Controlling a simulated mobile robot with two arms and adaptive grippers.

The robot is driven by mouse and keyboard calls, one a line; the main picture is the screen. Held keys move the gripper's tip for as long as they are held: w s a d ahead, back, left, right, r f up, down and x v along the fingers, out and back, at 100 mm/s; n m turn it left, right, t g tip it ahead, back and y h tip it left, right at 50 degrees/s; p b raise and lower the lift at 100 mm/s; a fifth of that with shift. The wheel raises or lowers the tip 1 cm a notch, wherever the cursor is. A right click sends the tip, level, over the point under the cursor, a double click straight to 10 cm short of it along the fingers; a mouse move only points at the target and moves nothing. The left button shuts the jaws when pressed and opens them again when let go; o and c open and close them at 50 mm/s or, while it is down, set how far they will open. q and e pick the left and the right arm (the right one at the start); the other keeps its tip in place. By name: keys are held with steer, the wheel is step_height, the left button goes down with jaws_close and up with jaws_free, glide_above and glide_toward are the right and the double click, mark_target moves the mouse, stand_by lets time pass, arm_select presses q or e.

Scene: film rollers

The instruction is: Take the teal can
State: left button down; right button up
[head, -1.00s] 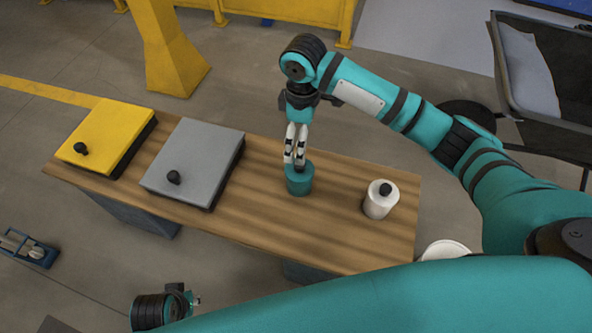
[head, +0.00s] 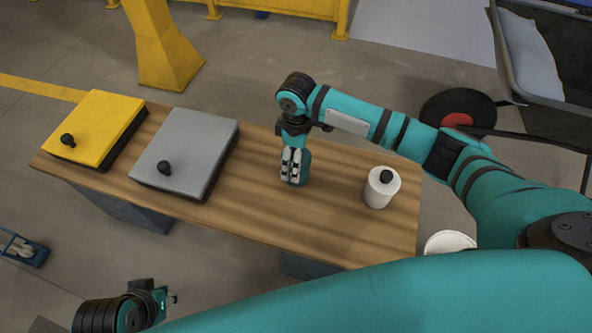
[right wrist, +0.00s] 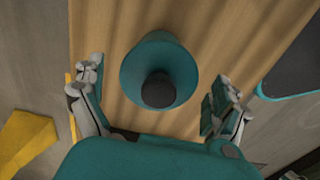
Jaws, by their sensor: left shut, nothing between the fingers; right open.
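The teal can (head: 304,168) stands on the wooden table, partly hidden behind the fingers of my right gripper (head: 291,172). In the right wrist view the teal can (right wrist: 158,55) shows from above, with a black knob on its top. There my right gripper (right wrist: 156,84) is open, with one finger on either side of the can's near part and a gap on both sides. My left gripper (head: 168,299) is shut and empty at the lower left, off the table's front edge.
A white can (head: 381,190) with a black knob stands to the right on the wooden table (head: 250,215). A grey box (head: 190,150) and a yellow box (head: 97,122) lie to the left. The tabletop between the teal and white cans is clear.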

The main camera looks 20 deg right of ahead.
step_height(320, 180, down, 3)
steer(key=shift+r, duration=0.2)
steer(key=shift+w, duration=0.1)
arm_select(q)
steer(key=shift+w+d+f+t, duration=0.15)
steer(key=shift+w+t, duration=0.1)
steer(key=shift+w, duration=0.25)
steer(key=shift+w+d+f+t, duration=0.15)
steer(key=shift+w+t, duration=0.1)
steer(key=shift+w, duration=0.25)
arm_select(e)
steer(key=c, duration=1.4)
arm_select(q)
steer(key=shift+r, duration=0.1)
arm_select(e)
steer(key=shift+c, duration=0.2)
